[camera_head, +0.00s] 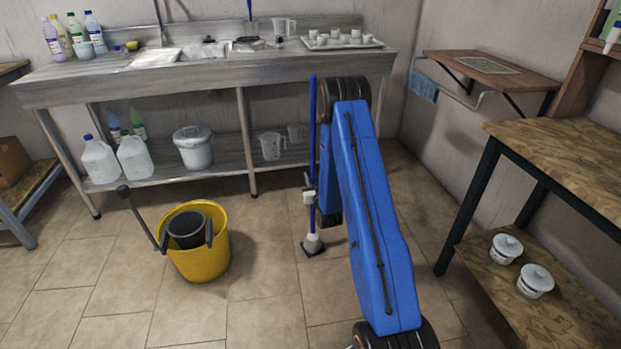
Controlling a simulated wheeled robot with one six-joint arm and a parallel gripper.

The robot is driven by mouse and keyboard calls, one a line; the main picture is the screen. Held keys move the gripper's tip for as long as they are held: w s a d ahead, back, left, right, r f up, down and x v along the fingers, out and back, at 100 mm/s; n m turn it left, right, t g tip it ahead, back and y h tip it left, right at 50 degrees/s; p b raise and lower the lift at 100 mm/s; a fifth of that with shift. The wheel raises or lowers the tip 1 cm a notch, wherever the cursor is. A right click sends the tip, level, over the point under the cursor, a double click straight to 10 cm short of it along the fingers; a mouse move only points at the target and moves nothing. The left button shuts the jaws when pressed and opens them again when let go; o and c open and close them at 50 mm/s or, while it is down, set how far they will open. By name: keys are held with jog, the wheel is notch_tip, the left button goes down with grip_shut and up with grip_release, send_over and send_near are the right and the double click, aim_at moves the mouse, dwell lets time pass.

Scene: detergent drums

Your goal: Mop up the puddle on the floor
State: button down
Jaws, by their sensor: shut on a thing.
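A mop stands nearly upright left of my blue arm, with a thin blue handle (313,130) and a small grey-white head with a dark base (313,246). The head is at floor level, on or just above the tiles; I cannot tell which. My gripper (309,196) is shut on the lower part of the mop handle. It is small in view and partly hidden behind the handle and arm. A yellow bucket (197,262) with a dark grey wringer (187,229) and a lever stands on the floor to the left. I cannot make out a puddle; my arm hides some floor.
A steel sink bench (215,78) runs along the back wall, with jugs and a white tub (193,147) on its lower shelf. A wooden table (570,155) at the right has two white lidded tubs on its low shelf. Tiles between bucket and mop are clear.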

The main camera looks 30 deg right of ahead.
dwell(0.4)
jog(key=c, duration=1.6)
grip_release()
jog(key=shift+o, duration=0.2)
jog(key=shift+f, duration=0.1)
